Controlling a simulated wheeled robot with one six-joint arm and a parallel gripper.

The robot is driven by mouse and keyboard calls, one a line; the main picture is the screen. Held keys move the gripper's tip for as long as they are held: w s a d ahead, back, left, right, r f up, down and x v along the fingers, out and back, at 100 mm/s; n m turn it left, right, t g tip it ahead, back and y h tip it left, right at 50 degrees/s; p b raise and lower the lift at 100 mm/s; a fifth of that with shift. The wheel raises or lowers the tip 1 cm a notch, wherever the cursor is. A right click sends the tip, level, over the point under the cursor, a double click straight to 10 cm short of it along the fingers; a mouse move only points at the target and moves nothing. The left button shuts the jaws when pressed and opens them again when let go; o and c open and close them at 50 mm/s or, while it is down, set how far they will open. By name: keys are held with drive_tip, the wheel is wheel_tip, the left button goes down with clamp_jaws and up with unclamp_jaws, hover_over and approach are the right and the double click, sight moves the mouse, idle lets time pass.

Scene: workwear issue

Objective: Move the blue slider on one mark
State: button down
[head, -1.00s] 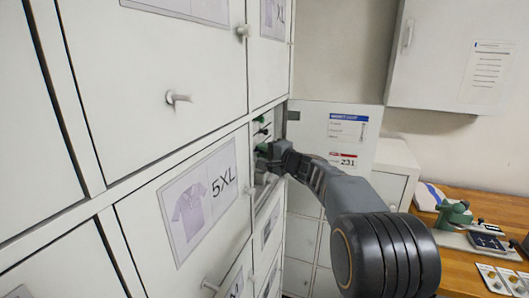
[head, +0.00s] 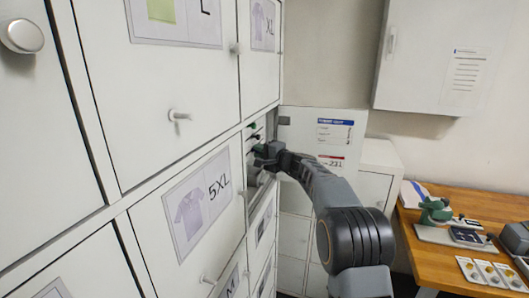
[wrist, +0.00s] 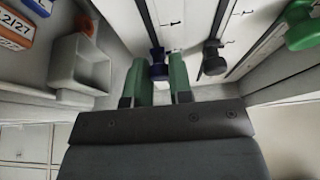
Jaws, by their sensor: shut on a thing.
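The blue slider (wrist: 158,66) shows in the wrist view as a dark blue knob on a pale slotted panel. The two green fingers of my gripper (wrist: 160,82) stand on either side of it, and the gripper is shut on it. In the head view my gripper (head: 264,156) reaches into the open compartment in the cabinet wall, where the blue slider cannot be made out. A dark grey slider (wrist: 213,60) sits to the right of the blue one, and a green knob (wrist: 301,28) is farther right. Small tick marks show beside the slots.
A pale grey box-shaped holder (wrist: 80,66) and orange and blue labels lie left of the fingers. The open compartment door (head: 318,133) stands beyond my arm. White lockers with knobs line the left. A wooden desk (head: 440,262) with tools is at right.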

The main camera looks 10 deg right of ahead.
drive_tip(key=shift+a, duration=0.1)
drive_tip(key=c, duration=1.2)
unclamp_jaws()
drive_tip(key=shift+o, duration=1)
drive_tip(key=shift+w+d, duration=0.1)
drive_tip(key=shift+d, duration=0.1)
drive_tip(key=b+v, duration=0.5)
drive_tip(key=v, duration=0.9)
drive_tip(key=shift+b, duration=0.3)
drive_tip(key=shift+a, duration=0.1)
